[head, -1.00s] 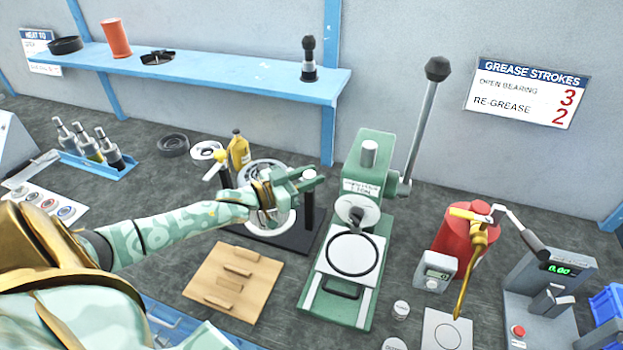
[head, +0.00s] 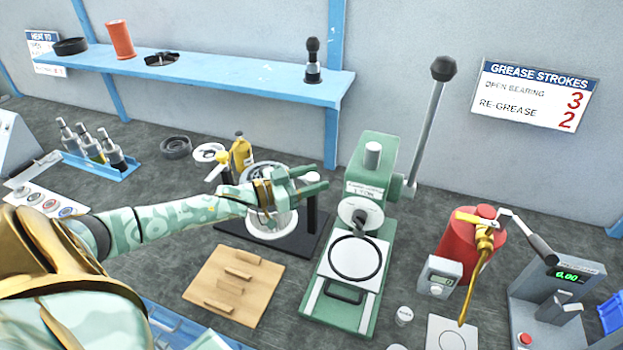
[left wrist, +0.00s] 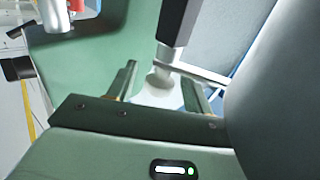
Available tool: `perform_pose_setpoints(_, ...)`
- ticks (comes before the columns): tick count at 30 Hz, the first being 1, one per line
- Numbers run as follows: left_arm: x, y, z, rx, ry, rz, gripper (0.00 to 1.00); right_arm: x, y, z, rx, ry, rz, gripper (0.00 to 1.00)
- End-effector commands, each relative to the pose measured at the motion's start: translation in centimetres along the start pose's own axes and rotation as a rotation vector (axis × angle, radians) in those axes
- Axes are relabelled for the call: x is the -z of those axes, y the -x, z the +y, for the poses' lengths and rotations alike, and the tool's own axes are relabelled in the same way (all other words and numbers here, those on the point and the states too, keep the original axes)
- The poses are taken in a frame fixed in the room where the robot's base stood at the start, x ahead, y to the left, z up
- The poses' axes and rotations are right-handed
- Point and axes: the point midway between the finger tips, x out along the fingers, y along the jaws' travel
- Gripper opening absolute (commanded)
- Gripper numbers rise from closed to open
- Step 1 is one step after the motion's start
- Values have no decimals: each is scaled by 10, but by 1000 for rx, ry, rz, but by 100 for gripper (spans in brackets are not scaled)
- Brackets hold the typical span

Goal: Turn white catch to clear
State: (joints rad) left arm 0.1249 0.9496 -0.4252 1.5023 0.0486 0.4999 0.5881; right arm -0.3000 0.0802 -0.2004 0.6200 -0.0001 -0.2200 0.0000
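A small white piece, which looks like the catch, shows at the top of a black post (head: 311,215) on the dark stand that holds a round silver and white housing (head: 272,222). My left gripper (head: 312,181) is at the top of this post, its fingers pointing right, and partly covers the white piece. In the left wrist view the two fingers (left wrist: 160,88) are apart, with a pale rounded part (left wrist: 159,77) between them. I cannot tell whether either finger touches it. The catch's exact turn is hard to read. My right gripper is not in view.
The green press (head: 371,160) with its long lever stands just right of my left gripper. A wooden board (head: 235,284) lies in front of the stand. A yellow bottle (head: 240,153) stands behind it. A blue shelf (head: 215,85) runs along the wall.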

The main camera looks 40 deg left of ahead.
Motion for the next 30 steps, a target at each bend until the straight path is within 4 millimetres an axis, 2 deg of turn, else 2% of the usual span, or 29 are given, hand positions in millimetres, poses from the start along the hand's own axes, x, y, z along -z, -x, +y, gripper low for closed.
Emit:
perform_pose_setpoints(5, 0, 5, 0, 0, 1, -2, 51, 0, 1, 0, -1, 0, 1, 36)
perform_pose_setpoints(8, -1, 18, 0, 1, 2, -4, 51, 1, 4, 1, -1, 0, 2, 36)
perform_pose_setpoints(21, 1, 130, 0, 0, 2, -6, 51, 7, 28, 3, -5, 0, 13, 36)
perform_pose_setpoints(25, 0, 151, 0, 1, 2, -3, 51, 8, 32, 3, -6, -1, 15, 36)
perform_pose_setpoints(30, 0, 162, 0, 0, 1, 0, 51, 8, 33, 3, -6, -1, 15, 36)
